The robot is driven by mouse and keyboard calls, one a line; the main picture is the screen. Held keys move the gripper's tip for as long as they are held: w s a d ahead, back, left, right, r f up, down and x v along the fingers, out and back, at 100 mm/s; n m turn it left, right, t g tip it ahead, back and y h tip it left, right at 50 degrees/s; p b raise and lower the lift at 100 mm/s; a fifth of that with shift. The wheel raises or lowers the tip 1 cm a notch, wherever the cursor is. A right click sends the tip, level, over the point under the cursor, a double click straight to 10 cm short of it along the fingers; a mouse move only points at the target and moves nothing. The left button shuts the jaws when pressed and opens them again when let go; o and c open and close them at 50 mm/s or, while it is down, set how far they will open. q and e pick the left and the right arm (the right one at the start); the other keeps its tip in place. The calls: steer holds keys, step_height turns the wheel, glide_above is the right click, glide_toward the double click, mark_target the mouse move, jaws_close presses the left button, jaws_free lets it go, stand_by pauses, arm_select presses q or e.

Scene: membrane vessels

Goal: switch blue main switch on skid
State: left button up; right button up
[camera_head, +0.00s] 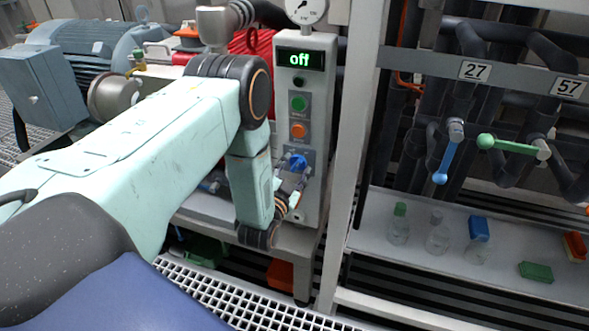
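The blue main switch (297,162) is a small rotary knob low on the front of the grey control box (315,120) on the skid. The box's display (300,59) reads "off" in green. My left arm reaches in from the left and bends down in front of the box. My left gripper (290,190) is just below the blue switch, close to the panel. It is small and partly hidden by my wrist, so I cannot tell how far its fingers are apart or whether they touch the switch. My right gripper is not in view.
A green button (298,103) and an orange button (298,130) sit above the switch. A gauge (306,10) tops the box. A pale upright post (350,150) stands right of it. Beyond are valves with blue (444,163) and green (510,146) handles, and a shelf (400,265) with bottles.

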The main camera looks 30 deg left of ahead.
arm_select(q)
steer(key=c, duration=0.7)
steer(key=shift+n, duration=0.3)
steer(key=n, duration=0.5)
steer(key=shift+s, duration=0.1)
steer(key=n, duration=0.6)
steer(key=shift+n, duration=0.4)
steer(key=o, duration=1.2)
steer(key=shift+c, duration=0.2)
